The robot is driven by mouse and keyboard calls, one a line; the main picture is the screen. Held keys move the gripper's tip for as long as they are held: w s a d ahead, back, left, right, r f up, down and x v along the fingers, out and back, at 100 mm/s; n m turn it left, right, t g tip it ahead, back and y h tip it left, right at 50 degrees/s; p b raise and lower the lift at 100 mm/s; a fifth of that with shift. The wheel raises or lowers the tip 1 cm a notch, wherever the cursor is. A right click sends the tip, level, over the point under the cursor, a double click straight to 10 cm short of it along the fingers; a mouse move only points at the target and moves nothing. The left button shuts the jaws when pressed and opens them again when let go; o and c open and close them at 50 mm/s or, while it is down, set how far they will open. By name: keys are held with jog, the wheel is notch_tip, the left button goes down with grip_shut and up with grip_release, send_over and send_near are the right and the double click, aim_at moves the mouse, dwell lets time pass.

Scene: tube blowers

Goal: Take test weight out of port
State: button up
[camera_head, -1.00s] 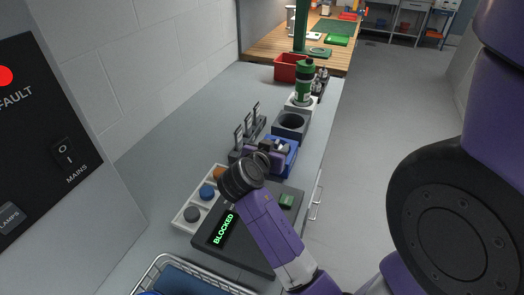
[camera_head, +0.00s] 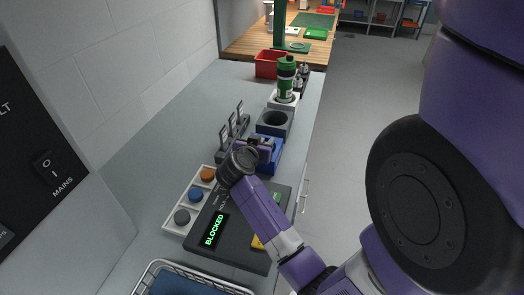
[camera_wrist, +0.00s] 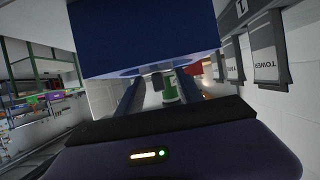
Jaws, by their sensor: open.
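My gripper (camera_head: 258,145) is at the blue block (camera_head: 270,160) on the counter, beyond the dark console (camera_head: 232,242). In the wrist view, my gripper (camera_wrist: 160,92) is open, with a finger on each side of a gap. The blue block (camera_wrist: 145,35) fills the top of that view, close to the fingers, with a grey round rim on its near face. A small dark piece (camera_wrist: 157,80) shows at that rim, between the fingers. It may be the test weight, but I cannot tell. My wrist hides part of the block in the head view.
The console display (camera_head: 214,230) reads BLOCKED. A white tray (camera_head: 174,229) with orange, blue and grey round pieces lies left of it. Upright labelled tags (camera_head: 230,125) stand left of the block. A dark holed box (camera_head: 273,122) and a green bottle (camera_head: 286,78) stand beyond.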

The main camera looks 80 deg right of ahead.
grip_shut()
